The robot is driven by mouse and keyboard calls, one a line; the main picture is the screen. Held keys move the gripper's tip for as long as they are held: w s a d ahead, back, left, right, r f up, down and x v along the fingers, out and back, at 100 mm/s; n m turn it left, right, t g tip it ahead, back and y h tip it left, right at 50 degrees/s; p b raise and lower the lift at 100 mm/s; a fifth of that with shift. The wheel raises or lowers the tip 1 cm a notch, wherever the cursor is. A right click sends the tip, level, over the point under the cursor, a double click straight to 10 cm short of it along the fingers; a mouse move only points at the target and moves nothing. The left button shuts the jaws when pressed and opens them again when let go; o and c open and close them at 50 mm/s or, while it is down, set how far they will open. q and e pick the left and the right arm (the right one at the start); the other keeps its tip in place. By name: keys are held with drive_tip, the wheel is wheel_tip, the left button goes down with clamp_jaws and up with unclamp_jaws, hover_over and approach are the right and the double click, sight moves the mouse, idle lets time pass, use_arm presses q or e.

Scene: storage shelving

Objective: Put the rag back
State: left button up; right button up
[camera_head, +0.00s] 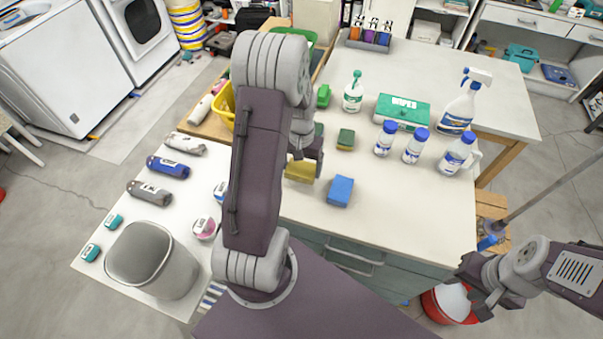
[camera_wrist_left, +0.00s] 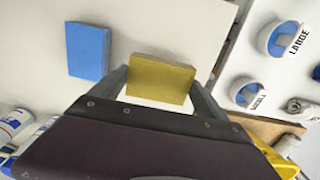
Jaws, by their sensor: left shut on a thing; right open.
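A yellow rectangular block (camera_head: 300,171), which could be a folded rag or a sponge, is between the fingers of my left gripper (camera_head: 308,155) over the white worktop. In the left wrist view the yellow block (camera_wrist_left: 160,80) sits across both fingertips, and the gripper is shut on it. I cannot tell whether it touches the worktop. A similar blue block (camera_head: 340,191) lies just to its right; it also shows in the left wrist view (camera_wrist_left: 88,50). My right gripper (camera_head: 484,303) is open and empty, low at the right beside the cabinet.
Green sponges (camera_head: 345,139), a wipes box (camera_head: 401,111), spray bottles (camera_head: 460,108) and blue-capped bottles (camera_head: 416,146) stand further back. A yellow basket (camera_head: 224,104) is behind my left arm. A grey bin (camera_head: 152,261) and rolled items (camera_head: 168,167) occupy the left table. The worktop's front right is clear.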

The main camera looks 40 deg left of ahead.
sight(301, 169)
use_arm(q)
drive_tip(key=shift+f, duration=2)
drive_tip(key=shift+f, duration=0.2)
drive_tip(key=o, duration=1.1)
drive_tip(key=shift+o, duration=0.2)
wheel_tip(301, 169, up, 12)
drive_tip(key=shift+r, duration=0.25)
drive_tip(key=s+d+m, duration=0.1)
drive_tip(key=s+d, duration=0.3)
drive_tip(key=d, duration=0.3)
drive_tip(key=s+d+f+m+t, duration=0.1)
drive_tip(key=s+d+m, duration=0.1)
drive_tip(key=s+d, duration=0.2)
drive_tip(key=d, duration=0.2)
drive_tip(key=shift+s+d+f, duration=0.2)
drive_tip(key=shift+s+d, duration=0.1)
drive_tip(key=shift+d, duration=0.05)
